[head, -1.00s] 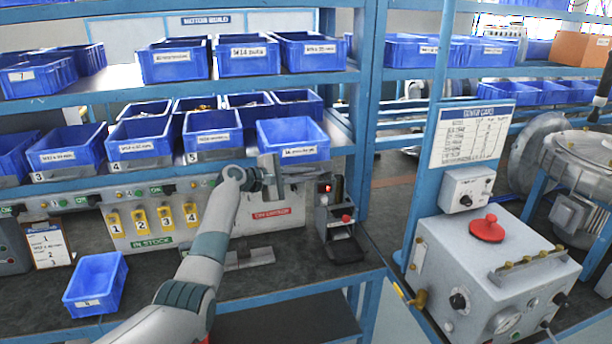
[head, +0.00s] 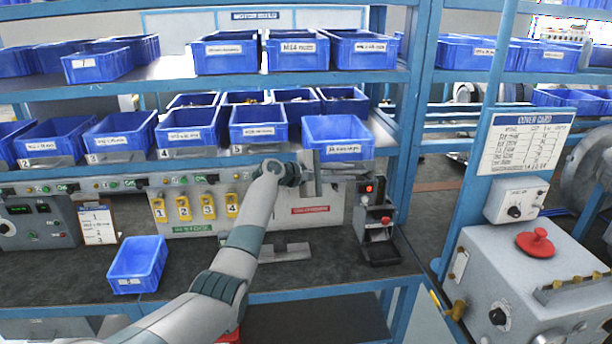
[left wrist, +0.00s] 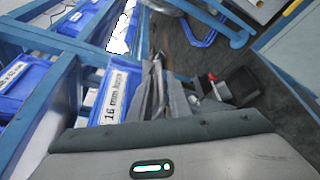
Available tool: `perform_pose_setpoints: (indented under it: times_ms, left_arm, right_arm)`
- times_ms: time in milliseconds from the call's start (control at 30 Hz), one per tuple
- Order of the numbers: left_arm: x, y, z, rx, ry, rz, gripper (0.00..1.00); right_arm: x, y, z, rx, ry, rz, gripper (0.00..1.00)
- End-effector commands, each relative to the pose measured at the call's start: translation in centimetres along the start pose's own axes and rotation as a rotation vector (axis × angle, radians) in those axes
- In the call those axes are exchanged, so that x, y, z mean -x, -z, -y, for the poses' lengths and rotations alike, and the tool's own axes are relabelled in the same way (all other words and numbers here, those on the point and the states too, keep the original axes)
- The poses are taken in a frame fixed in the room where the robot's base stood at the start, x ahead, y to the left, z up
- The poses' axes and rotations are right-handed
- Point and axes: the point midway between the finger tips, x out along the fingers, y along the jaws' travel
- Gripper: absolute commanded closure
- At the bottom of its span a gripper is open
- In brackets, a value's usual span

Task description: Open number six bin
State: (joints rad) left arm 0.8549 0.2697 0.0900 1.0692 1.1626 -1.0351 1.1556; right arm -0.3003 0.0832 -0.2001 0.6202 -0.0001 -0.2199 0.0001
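The number six bin is taken to be the blue bin (head: 337,151) at the right end of the lower shelf row, right of bin five (head: 258,132). Its own number is not visible; its front carries a white label, which reads "16 mm" in the left wrist view (left wrist: 112,97). My left gripper (head: 313,174) is upright just below and in front of this bin's lower left front. In the left wrist view its fingers (left wrist: 166,98) are close beside the bin's label. Contact and finger gap are unclear. My right gripper is not in view.
A loose blue bin (head: 138,268) stands on the bench at left. A small device with a red light (head: 376,212) stands right of my gripper. Yellow numbered tags (head: 183,208) hang on the panel. A blue post and a grey control box (head: 520,285) are at right.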

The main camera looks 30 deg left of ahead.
Motion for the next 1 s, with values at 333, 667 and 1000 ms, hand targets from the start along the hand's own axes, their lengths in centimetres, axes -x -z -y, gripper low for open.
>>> perform_pose_setpoints:
  times_ms: [333, 667, 1000]
  left_arm:
    - [5.3, 0.3, 0.3, -0.004, -0.001, -0.004, 0.83]
    - [12.0, 0.3, 0.3, -0.003, 0.0, -0.004, 0.83]
    - [15.8, 0.1, 0.2, 0.0, 0.002, -0.002, 0.83]
  right_arm:
    - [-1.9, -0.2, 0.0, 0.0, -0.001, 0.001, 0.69]
    - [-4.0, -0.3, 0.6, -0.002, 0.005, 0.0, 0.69]
    - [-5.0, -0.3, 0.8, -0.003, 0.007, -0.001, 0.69]
